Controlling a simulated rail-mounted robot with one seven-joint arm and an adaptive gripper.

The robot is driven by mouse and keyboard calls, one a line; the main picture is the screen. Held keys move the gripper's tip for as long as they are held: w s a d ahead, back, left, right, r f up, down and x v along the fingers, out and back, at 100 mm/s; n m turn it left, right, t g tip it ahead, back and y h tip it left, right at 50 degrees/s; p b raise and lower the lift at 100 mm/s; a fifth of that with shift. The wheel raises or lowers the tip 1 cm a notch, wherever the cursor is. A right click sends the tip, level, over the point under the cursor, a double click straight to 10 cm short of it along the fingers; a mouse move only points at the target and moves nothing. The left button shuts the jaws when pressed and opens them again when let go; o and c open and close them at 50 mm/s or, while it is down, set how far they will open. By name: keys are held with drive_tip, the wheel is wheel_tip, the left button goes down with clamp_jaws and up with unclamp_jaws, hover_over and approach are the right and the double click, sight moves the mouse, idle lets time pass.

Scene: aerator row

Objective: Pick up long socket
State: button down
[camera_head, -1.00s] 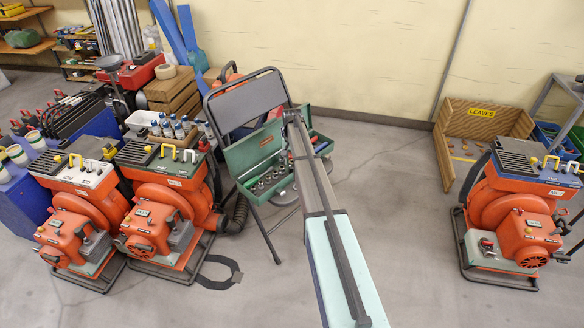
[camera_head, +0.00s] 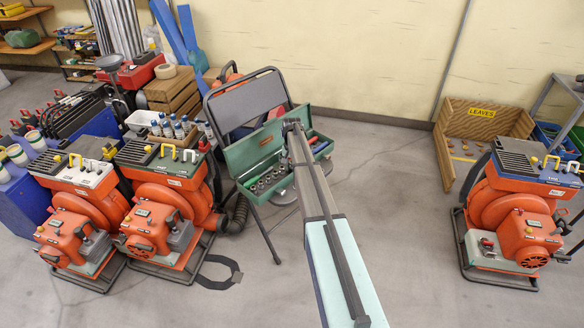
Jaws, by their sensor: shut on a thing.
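The open green toolbox (camera_head: 244,158) rests on the folding chair's seat, with its lid toward the left back. Several metallic sockets (camera_head: 268,182) stand in its front left part. They are too small for me to tell which is the long socket. My arm reaches over the toolbox, and its dark far end shows above the middle of the box. My gripper is hidden behind my own arm, so its fingers and anything between them do not show. The arm also covers the middle of the toolbox.
The grey folding chair (camera_head: 243,97) has its backrest behind the toolbox. Orange aerator machines (camera_head: 160,225) stand close on the left, with a black hose near the chair. Another orange machine (camera_head: 507,225) stands at the right, near a wooden LEAVES bin (camera_head: 483,112). Floor between is clear.

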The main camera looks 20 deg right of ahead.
drive_tip(key=shift+r, duration=0.1)
wheel_tip(320, 180, up, 22)
drive_tip(key=p, duration=0.2)
idle(0.5)
drive_tip(key=shift+s, duration=0.1)
